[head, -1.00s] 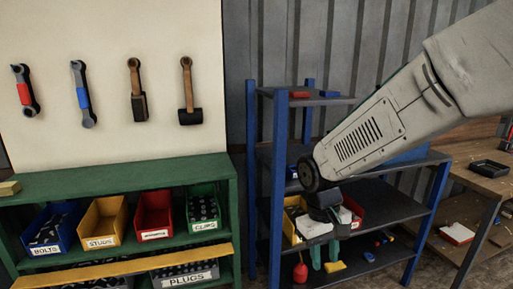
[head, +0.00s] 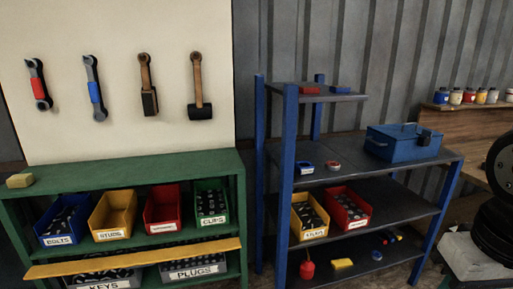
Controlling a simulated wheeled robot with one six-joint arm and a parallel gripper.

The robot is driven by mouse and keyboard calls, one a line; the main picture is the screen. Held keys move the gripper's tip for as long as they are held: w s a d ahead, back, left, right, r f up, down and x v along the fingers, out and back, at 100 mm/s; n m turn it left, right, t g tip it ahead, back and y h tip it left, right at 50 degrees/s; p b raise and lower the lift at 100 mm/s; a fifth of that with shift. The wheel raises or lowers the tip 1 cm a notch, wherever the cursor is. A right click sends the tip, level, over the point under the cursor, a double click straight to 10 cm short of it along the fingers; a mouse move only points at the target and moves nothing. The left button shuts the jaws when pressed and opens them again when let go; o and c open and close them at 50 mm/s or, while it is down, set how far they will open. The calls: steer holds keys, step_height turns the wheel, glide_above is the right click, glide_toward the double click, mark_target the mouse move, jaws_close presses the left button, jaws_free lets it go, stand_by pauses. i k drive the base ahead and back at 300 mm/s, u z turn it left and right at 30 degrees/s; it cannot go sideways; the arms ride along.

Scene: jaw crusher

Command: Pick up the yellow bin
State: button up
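Two yellow bins show in the head view. One yellow bin (head: 297,217) stands on the middle level of the blue-framed shelf, left of a red bin (head: 337,198); it has dark parts inside and a white label too small to read surely. The other yellow bin (head: 101,218), labelled STUDS, stands in the green shelf between a blue and a red bin.
A yellow bar (head: 140,258) runs across the green shelf's front below the upper bins. A blue toolbox (head: 400,148) stands on the blue shelf's level above. A red flask-like item (head: 307,269) and a yellow block (head: 342,263) lie on the bottom level.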

mark_target(114, 216)
steer(key=u, duration=1.05)
steer(key=i, duration=1.95)
steer(key=u, duration=0.25)
